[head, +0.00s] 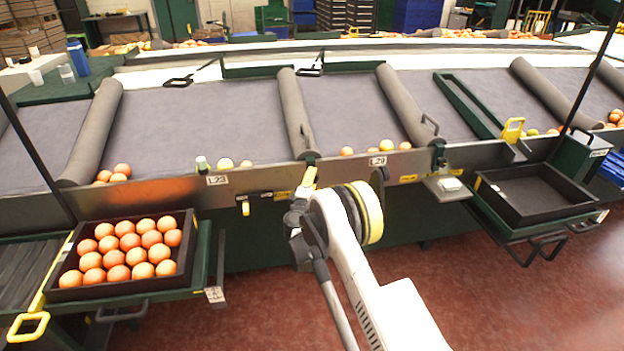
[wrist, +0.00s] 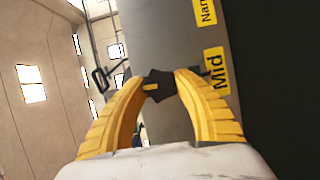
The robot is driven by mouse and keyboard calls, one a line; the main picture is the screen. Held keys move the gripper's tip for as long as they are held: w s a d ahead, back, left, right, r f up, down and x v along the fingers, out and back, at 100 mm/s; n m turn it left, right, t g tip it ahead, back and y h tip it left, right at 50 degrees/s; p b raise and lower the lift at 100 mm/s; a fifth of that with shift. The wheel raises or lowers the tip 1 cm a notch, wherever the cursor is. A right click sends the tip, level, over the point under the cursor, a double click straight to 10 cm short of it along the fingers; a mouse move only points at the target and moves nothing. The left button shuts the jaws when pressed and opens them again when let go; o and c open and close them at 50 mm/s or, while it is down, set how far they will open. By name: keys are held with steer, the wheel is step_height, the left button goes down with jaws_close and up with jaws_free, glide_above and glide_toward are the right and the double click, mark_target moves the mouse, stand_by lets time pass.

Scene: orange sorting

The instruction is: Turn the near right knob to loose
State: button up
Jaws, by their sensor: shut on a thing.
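My gripper (wrist: 160,84) is shut on a small dark knob (wrist: 160,90), with one yellow finger on each side of it. A short yellow mark on the knob lies toward its left side in the wrist view. The knob sits at a grey metal panel (wrist: 170,35). Yellow labels reading "Mid" (wrist: 215,71) and "Nar…" (wrist: 205,11), cut off, are to its right. No label reading "loose" can be made out. In the head view my gripper (head: 309,176) is at the conveyor's front rail, and the knob itself is hidden there.
A crate of oranges (head: 182,216) stands at left and an empty dark tray (head: 535,190) at right. Several oranges lie along the belt's near edge, by tags L28 (head: 217,180) and L29 (head: 377,161). Grey rollers (head: 295,110) divide the belt. Red floor in front is open.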

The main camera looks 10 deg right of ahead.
steer(key=shift+r+n, duration=0.1)
steer(key=shift+n, duration=0.2)
stand_by(0.4)
steer(key=o, duration=1.2)
steer(key=shift+s, duration=0.1)
steer(key=v, duration=1.1)
steer(key=shift+s+a, duration=0.15)
steer(key=shift+s, duration=0.25)
